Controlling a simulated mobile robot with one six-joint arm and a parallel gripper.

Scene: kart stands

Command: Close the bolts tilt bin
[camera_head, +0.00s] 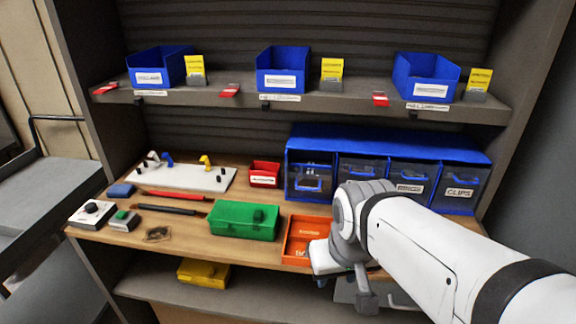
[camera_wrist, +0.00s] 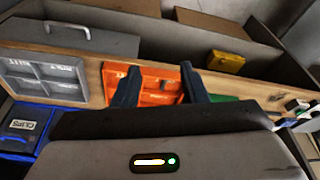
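A blue cabinet (camera_head: 390,143) with a row of dark-fronted tilt bins stands at the back right of the worktop. The leftmost bin (camera_head: 308,184) shows small parts inside and seems to lean out. The rightmost bin (camera_head: 459,192) reads CLIPS and also shows in the wrist view (camera_wrist: 20,125). The other labels are too small to read, so I cannot tell which bin is bolts. My gripper (camera_wrist: 160,68) is open and empty, with its fingers apart over an orange tray (camera_wrist: 155,87).
The orange tray (camera_head: 303,232) has a partly hidden label. Blue open bins (camera_head: 283,72) line the shelf above. A yellow box (camera_head: 203,273) sits below.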

